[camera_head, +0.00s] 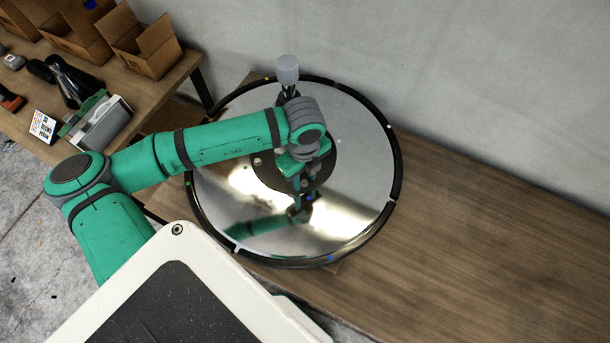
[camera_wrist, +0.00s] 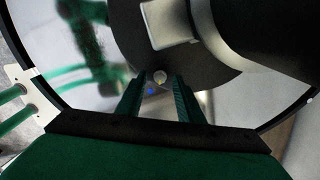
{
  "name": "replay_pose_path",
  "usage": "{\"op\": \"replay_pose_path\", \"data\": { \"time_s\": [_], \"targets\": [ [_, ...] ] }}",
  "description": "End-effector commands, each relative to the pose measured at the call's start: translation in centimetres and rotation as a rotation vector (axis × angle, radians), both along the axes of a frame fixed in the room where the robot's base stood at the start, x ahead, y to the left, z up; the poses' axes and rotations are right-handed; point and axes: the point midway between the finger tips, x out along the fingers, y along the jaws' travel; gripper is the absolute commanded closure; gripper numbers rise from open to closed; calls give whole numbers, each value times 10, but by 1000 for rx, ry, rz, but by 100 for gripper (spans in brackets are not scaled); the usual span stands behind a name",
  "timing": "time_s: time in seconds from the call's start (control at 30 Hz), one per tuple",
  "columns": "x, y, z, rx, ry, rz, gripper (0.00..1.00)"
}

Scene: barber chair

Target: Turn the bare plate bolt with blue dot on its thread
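The round, mirror-like plate (camera_head: 225,130) with a black rim lies on the wooden surface, a dark disc (camera_head: 262,172) at its middle. In the wrist view, a small pale bolt head (camera_wrist: 160,76) sits near the edge of the dark disc. A blue dot (camera_wrist: 150,91) shows close beside it. My gripper (camera_head: 297,204) points down over the near side of the disc. In the wrist view, my gripper (camera_wrist: 158,80) has its two fingers apart, with the bolt head between or just beyond the tips. I cannot tell if they touch it. The bolt's thread is not clearly visible.
A post with a grey cap (camera_head: 288,70) rises from the disc behind my wrist. Another bolt (camera_head: 257,161) sits left of my wrist. Coloured marks dot the rim, including a blue one (camera_head: 330,258). Cardboard boxes (camera_head: 142,46) stand at the back left. The wooden top (camera_head: 480,240) is clear at right.

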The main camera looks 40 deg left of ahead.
Motion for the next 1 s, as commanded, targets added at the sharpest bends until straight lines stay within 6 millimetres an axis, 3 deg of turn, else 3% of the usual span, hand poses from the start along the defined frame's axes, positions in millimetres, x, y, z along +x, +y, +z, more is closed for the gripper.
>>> {"op": "replay_pose_path", "data": {
  "time_s": [0.17, 0.6, 0.8, 1.0],
  "targets": [
    [2, -1, 17, 2, -2, -4, 66],
    [3, -1, 93, 2, -2, -6, 66],
    [2, -2, 106, 0, -1, -4, 66],
    [2, -2, 107, 0, -1, -4, 66]
  ]
}}
